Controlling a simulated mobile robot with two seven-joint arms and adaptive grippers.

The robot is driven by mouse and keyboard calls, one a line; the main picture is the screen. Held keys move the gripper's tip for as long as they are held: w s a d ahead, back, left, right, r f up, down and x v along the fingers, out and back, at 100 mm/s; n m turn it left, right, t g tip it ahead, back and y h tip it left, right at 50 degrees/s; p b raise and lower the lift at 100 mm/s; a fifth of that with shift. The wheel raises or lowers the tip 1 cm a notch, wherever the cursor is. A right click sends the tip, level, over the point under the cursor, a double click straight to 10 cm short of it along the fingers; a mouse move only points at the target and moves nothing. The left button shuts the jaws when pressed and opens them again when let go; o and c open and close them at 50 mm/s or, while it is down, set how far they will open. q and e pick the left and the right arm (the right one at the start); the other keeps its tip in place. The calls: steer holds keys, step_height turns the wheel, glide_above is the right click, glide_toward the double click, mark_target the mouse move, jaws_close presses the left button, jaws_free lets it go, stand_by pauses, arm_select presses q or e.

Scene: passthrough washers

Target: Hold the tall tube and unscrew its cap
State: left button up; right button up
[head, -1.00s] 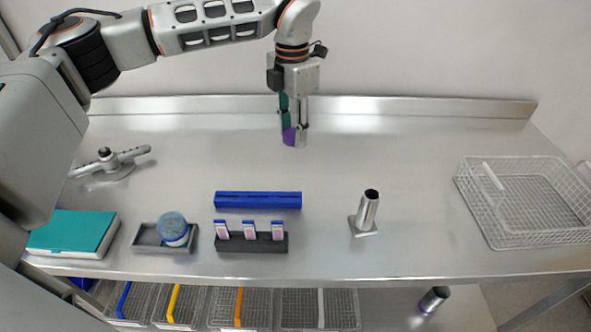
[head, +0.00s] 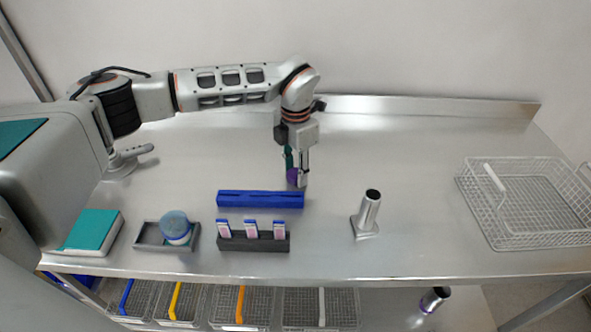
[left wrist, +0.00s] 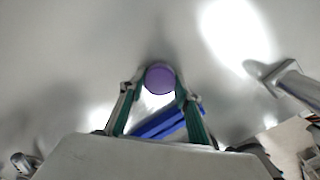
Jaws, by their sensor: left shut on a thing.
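My left gripper (head: 296,180) is over the rear middle of the table, pointing down, shut on a round purple piece (left wrist: 160,79), which looks like a cap. The purple piece also shows at the fingertips in the head view (head: 292,176). No tube shows below it, and its underside is hidden. An upright metal tube (head: 369,211) with a dark open top stands on a square base to the right of the gripper, apart from it. I cannot tell whether it is the tall tube. My right gripper is in neither view.
A blue block (head: 260,200) lies just in front of the gripper. Before it is a dark rack (head: 253,243) with several pink-and-white pieces. A wire basket (head: 480,217) stands at the right. A teal-topped box (head: 92,231) and a tray (head: 149,241) with a round jar (head: 175,226) are at left.

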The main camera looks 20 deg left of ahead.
mark_target(295, 173)
arm_select(q)
steer(key=shift+f, duration=0.1)
steer(key=o, duration=1.2)
step_height(295, 173, up, 12)
steer(key=shift+r+b, duration=0.15)
steer(key=shift+b, duration=0.25)
